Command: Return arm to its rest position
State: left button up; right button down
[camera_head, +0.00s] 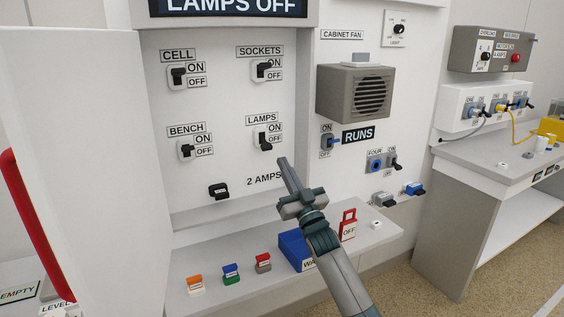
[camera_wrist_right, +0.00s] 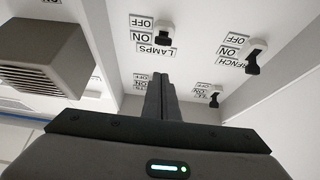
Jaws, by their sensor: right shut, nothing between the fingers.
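My right gripper (camera_head: 286,168) is shut and empty, raised in front of the switch panel, with its tip just below and right of the LAMPS switch (camera_head: 264,141). In the right wrist view its closed fingers (camera_wrist_right: 158,92) point towards the panel, and the LAMPS switch (camera_wrist_right: 164,34) shows above them, apart from them. My right arm (camera_head: 345,275) comes up from the bottom of the head view. My left gripper is not in view.
The panel also has CELL (camera_head: 178,77), SOCKETS (camera_head: 263,69) and BENCH (camera_head: 186,150) switches. A grey fan box (camera_head: 335,95) juts out at right. Coloured blocks, a blue block (camera_head: 293,247) and a red OFF tag (camera_head: 348,226) sit on the ledge. An open white door (camera_head: 85,130) stands at left.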

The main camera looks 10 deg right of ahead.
dwell(0.3)
